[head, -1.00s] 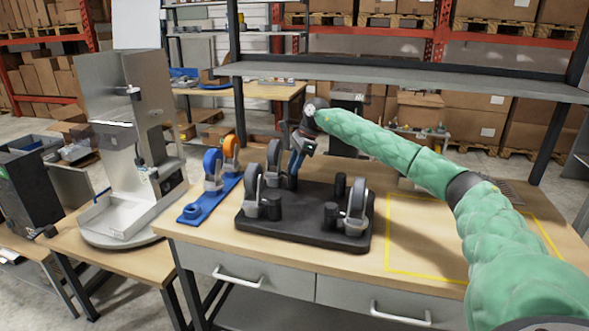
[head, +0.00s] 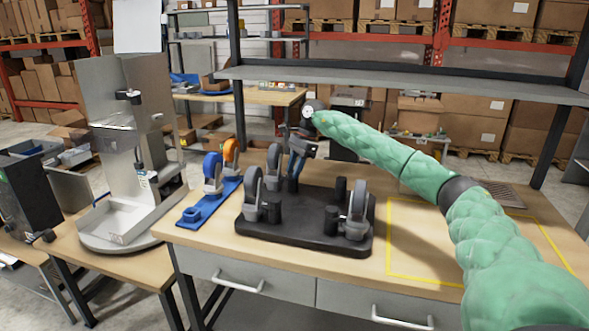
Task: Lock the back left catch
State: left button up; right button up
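A dark base plate (head: 300,238) lies on the wooden workbench and carries upright grey caster wheels and short black posts. The back left caster (head: 273,166) stands at the plate's far left, beside a black post (head: 292,184). The front left caster (head: 254,192) and a right-hand caster (head: 357,208) stand nearer to me. My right gripper (head: 293,172) reaches in from the right and points down just right of the back left caster. Its fingertips are small and dark; I cannot tell whether they touch anything or how far apart they are. No catch can be made out clearly. My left gripper is not in view.
A blue strip (head: 203,207) with a blue wheel (head: 212,170) and an orange wheel (head: 231,152) lies left of the plate. A metal dispenser (head: 125,150) stands further left. A grey shelf (head: 400,82) spans above the bench. The yellow-outlined area (head: 420,235) is clear.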

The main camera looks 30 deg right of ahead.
jog(key=o, duration=0.4)
jog(key=shift+o, duration=0.2)
jog(key=shift+d+r, duration=0.1)
jog(key=shift+r, duration=0.15)
jog(key=shift+b+v, duration=0.35)
jog(key=shift+v, duration=0.7)
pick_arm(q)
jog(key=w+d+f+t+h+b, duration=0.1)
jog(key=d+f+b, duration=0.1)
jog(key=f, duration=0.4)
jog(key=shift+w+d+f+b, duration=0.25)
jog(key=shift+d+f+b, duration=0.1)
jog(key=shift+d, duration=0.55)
pick_arm(e)
jog(key=d, duration=1.2)
jog(key=shift+s, duration=0.35)
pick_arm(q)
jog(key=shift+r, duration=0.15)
pick_arm(e)
jog(key=shift+d+r, duration=0.1)
